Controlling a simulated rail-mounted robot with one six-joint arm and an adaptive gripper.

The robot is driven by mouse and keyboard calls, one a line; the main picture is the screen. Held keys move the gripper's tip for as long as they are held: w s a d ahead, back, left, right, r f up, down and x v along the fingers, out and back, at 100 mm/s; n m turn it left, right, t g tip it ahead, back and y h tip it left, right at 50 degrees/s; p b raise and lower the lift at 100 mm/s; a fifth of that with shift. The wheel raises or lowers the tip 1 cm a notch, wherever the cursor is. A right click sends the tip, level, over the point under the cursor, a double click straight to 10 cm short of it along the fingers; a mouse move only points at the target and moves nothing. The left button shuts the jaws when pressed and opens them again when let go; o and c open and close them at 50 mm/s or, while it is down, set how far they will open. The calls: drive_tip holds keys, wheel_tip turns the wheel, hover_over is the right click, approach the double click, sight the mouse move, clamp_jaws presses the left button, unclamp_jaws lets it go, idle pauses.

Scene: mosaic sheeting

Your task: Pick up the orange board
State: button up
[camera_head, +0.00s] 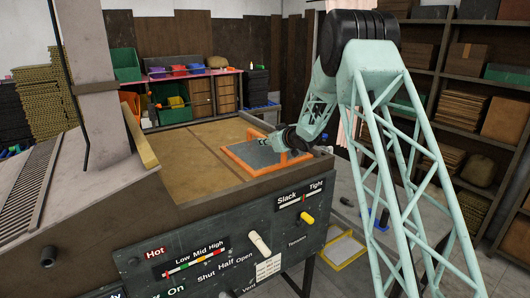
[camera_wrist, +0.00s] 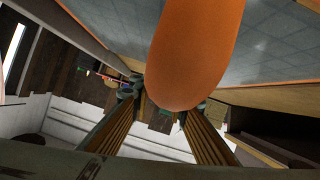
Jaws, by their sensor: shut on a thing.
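The orange board (camera_head: 233,155) is a flat grey panel with an orange rim and upright orange handles. In the head view it lies on the tan bed of the machine, at the right end. My gripper (camera_head: 262,141) is at the board, low over its far right part, shut on one of its orange handles. In the wrist view a large rounded orange handle (camera_wrist: 195,50) fills the upper middle, and my gripper (camera_wrist: 160,103) has its two fingers on either side of its end. The grey panel (camera_wrist: 270,45) shows behind it. The exact finger contact is partly hidden.
The machine's tan bed (camera_head: 180,155) is bare left of the board. A dark control panel (camera_head: 225,255) with levers and knobs faces the front. A grey column (camera_head: 98,90) rises at left. Loaded shelves (camera_head: 465,100) stand at right, and a workbench with bins (camera_head: 190,72) stands behind.

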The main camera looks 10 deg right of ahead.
sight(264, 152)
drive_tip(key=shift+w+r, duration=0.1)
drive_tip(key=shift+r, duration=0.05)
clamp_jaws()
drive_tip(key=shift+r, duration=0.15)
drive_tip(key=shift+r, duration=1.7)
drive_tip(key=shift+s+a+b, duration=0.2)
drive_tip(key=shift+s+b, duration=0.05)
drive_tip(key=shift+s, duration=0.25)
drive_tip(key=shift+s+a+b, duration=0.2)
drive_tip(key=shift+s+b, duration=0.05)
drive_tip(key=shift+s, duration=0.2)
drive_tip(key=s+a+r+b, duration=0.1)
drive_tip(key=s+a+b, duration=0.2)
drive_tip(key=s, duration=1)
drive_tip(key=shift+a+r, duration=0.15)
drive_tip(key=shift+a, duration=0.8)
